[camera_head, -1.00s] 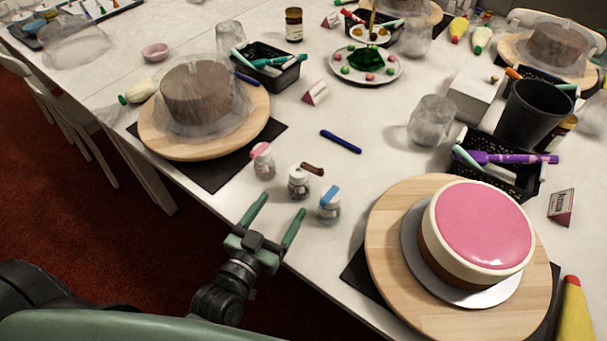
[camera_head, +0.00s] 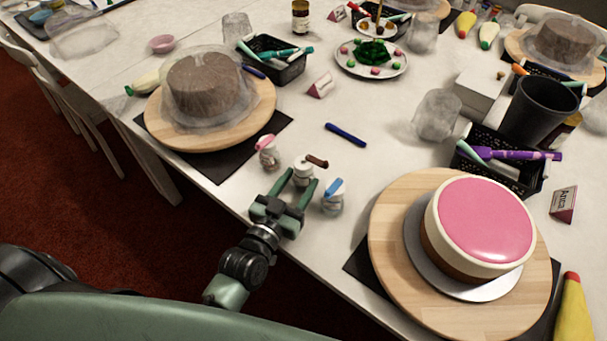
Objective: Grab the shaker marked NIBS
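Three small shakers stand in a row near the table's front edge. One has a pink lid (camera_head: 266,152), one has a brown lid (camera_head: 305,170) and one has a blue lid (camera_head: 333,197). Their markings are too small to read, so I cannot tell by label which is NIBS. My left gripper (camera_head: 296,181) is open, with its two green fingers pointing at the brown-lidded shaker from the front. The fingertips are close to its sides; I cannot tell whether they touch it. My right gripper is not in view.
A wooden turntable with a pink-topped cake (camera_head: 485,220) stands to the right. Another turntable (camera_head: 253,112) with a wrapped brown cake stands to the left. A blue pen (camera_head: 345,135) lies behind the shakers. A black basket (camera_head: 500,165) and a clear cup (camera_head: 437,115) stand farther right.

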